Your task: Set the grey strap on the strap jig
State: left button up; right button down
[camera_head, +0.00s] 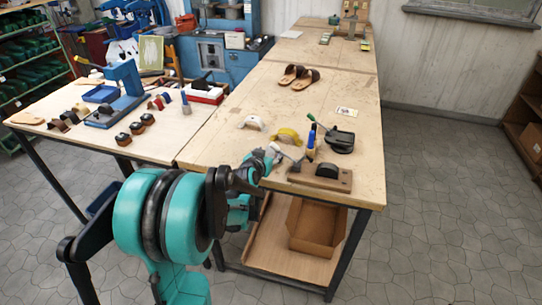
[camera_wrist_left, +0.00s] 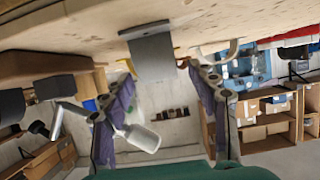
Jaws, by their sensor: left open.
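The grey strap (camera_wrist_left: 152,57) is a broad grey band at the table edge in the left wrist view. My left gripper (camera_wrist_left: 158,78) is open, with its fingers spread to either side of the strap and the strap ahead between them. I cannot tell whether they touch it. In the head view my left gripper (camera_head: 270,160) is at the table's front edge and hides most of the strap's place. The strap jig (camera_head: 328,171) is a wooden board with a dark rounded form, just right of the gripper. My right gripper is not in view.
A white strap (camera_head: 254,122) and a yellow strap (camera_head: 288,135) lie just behind the gripper. A black device (camera_head: 340,142) and an upright blue-handled tool (camera_head: 311,143) stand behind the jig. Sandals (camera_head: 300,77) lie farther back. The table (camera_head: 225,135) is clear at left.

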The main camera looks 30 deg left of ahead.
aim_at(271, 149)
pick_arm(q)
jog(key=x, duration=0.1)
jog(key=b+x, duration=0.1)
jog(key=x, duration=0.1)
jog(key=shift+w+a+r, duration=0.1)
jog(key=shift+w+r, duration=0.1)
jog(key=shift+w, duration=0.2)
jog(key=shift+r, duration=0.1)
jog(key=shift+c, duration=0.3)
jog(key=c, duration=1)
jog(key=shift+o, duration=0.2)
jog(key=shift+w, duration=0.1)
